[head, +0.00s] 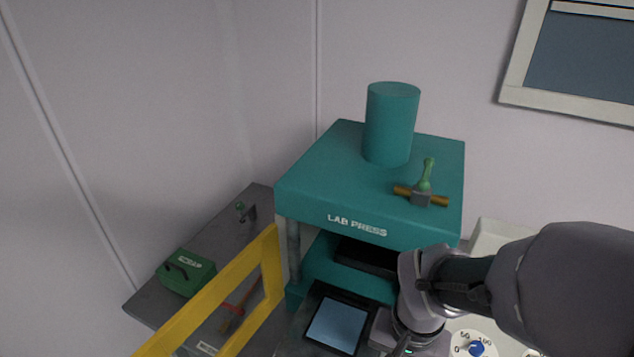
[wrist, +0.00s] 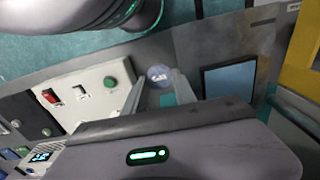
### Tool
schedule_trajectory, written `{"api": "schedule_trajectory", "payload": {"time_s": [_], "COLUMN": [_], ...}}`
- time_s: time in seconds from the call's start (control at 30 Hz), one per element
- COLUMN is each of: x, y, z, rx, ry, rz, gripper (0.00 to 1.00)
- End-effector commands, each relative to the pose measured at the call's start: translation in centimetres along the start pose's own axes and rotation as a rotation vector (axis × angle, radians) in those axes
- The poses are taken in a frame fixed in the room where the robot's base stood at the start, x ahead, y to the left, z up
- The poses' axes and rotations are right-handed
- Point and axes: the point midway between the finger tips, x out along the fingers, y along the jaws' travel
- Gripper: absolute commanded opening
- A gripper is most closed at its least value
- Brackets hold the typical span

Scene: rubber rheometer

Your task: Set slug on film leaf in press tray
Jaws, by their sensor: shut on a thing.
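The slug (wrist: 158,75) is a small, round, grey-violet piece held between the fingertips of my gripper (wrist: 159,84) in the wrist view. The film leaf (wrist: 228,80) is a blue-grey square in the dark-rimmed press tray (wrist: 203,72), to the right of the slug in that view. In the head view the film leaf (head: 337,325) lies in the press tray (head: 312,304) at the front of the press, left of my wrist. My gripper is shut on the slug, beside the leaf rather than over it. The slug is hidden in the head view.
The teal lab press (head: 310,185) stands over the tray, with a green-handled tool (head: 424,185) on top. A yellow frame (head: 215,300) rises left of the tray. A green box (head: 186,272) sits on the bench behind it. A control panel (wrist: 95,90) is on the other side.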

Motion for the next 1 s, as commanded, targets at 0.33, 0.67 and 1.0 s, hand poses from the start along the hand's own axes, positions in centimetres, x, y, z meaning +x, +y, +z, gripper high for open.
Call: {"api": "schedule_trajectory", "payload": {"time_s": [0.33, 0.67, 1.0], "x": [0.9, 1.7, 4.9], "y": [-6.9, -13.4, -13.4], "z": [-4.6, -8.8, -8.8], "rx": [-0.017, -0.012, -0.011], "ry": [-0.002, -0.001, 0.000], "rz": [0.001, 0.001, 0.000], "gripper": [0.00, 0.00, 0.00]}}
